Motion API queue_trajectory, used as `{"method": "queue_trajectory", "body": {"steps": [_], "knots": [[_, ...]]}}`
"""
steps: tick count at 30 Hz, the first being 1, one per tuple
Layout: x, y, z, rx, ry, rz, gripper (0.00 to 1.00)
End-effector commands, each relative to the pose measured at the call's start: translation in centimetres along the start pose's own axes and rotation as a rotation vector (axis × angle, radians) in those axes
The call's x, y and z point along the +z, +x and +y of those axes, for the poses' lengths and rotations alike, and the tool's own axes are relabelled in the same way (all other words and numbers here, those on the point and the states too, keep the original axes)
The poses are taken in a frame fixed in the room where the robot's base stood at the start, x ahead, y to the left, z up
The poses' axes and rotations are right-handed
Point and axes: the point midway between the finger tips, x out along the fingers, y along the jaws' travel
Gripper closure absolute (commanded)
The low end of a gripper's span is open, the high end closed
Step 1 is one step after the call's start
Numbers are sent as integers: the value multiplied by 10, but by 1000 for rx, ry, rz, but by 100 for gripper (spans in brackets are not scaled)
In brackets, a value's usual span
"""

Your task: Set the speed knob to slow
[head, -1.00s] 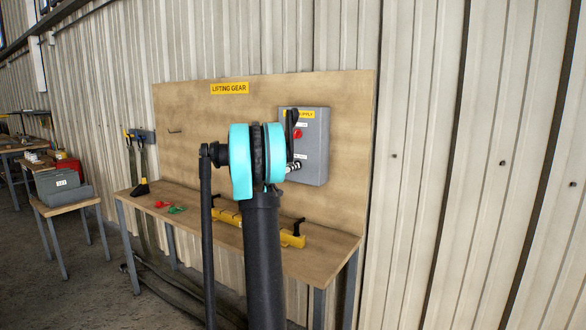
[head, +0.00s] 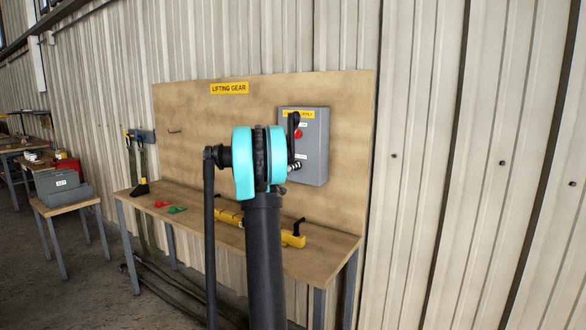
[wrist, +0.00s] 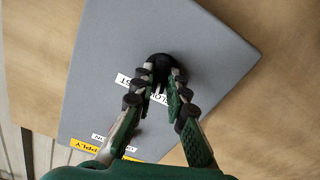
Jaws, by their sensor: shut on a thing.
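The speed knob (wrist: 162,60) is a black round knob on the grey box face in the wrist view. My gripper (wrist: 163,74) is shut on it, one green-and-dark finger on each side. White labels lie by the knob: one ending in "ST" (wrist: 123,80) and one reading "LOW" in part (wrist: 159,97), both partly covered by the fingers. I cannot tell which label the knob points to. In the head view the grey box (head: 317,150) hangs on the wooden board; my arm hides the knob there.
The wooden board (head: 200,120) carries a "LIFTING GEAR" sign (head: 229,88). The box has a red round part (head: 298,134) and a yellow label (head: 301,114). Below, a bench (head: 325,249) holds a yellow bar (head: 292,240) and red and green pieces (head: 176,210).

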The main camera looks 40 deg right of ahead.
Motion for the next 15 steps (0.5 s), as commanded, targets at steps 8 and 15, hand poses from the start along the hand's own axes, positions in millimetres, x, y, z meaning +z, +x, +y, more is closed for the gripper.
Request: {"method": "queue_trajectory", "body": {"steps": [8,15], "knots": [[0,0,0,0,-147,0,100],[0,0,-1,0,-239,0,100]]}}
